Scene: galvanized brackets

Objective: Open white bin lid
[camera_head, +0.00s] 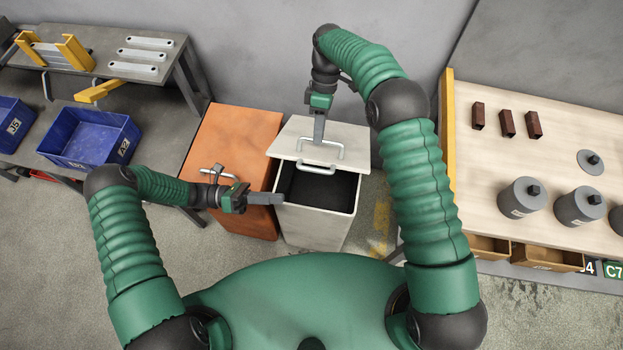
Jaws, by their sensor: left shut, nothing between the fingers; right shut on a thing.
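The white bin (315,221) stands in front of me, with its dark inside showing at the near part of its top. Its white lid (293,138) covers the far part of the top and carries a light metal handle (339,152). My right gripper (319,141) comes down from above and is shut on the lid handle. A second handle (316,170) sits at the near edge of the lid, above the opening. My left gripper (279,199) is shut and empty, with its fingertips by the bin's near-left rim.
An orange bin (235,135) with a handle stands close on the left of the white bin. A wooden table (560,150) with grey canisters (522,197) and brown blocks (507,123) is at the right. A blue crate (90,138) and a grey bench (95,50) are at the left.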

